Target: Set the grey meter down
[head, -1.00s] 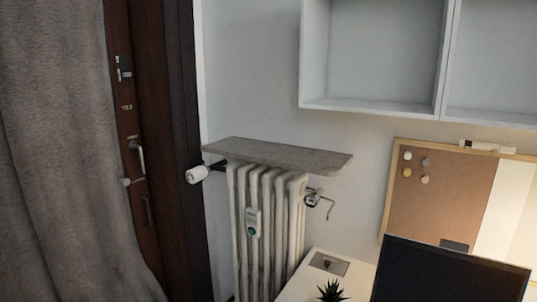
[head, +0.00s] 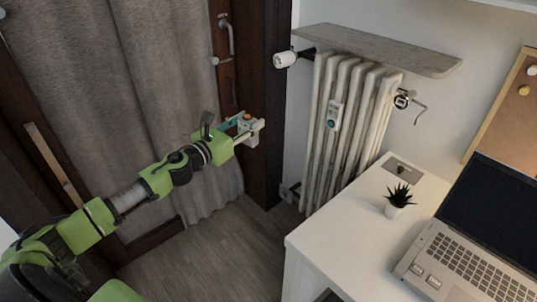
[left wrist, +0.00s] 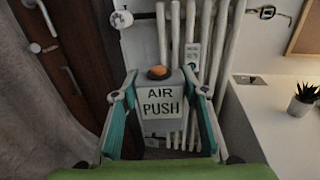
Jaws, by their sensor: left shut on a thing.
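My left gripper (head: 250,128) is held out over the floor in the head view, left of the radiator. It is shut on the grey meter (left wrist: 161,82), a grey body with an orange button on top and a white label reading "AIR PUSH". In the left wrist view the meter sits upright between the two teal-padded fingers (left wrist: 160,120). In the head view the gripper hides most of the meter. My right gripper is not in view.
A white desk (head: 330,232) with a small potted plant (head: 398,200) and a laptop (head: 470,245) is at the right. A white radiator (head: 345,130) with a shelf board (head: 380,48) above stands by the wall. A grey curtain (head: 150,80) hangs behind my arm.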

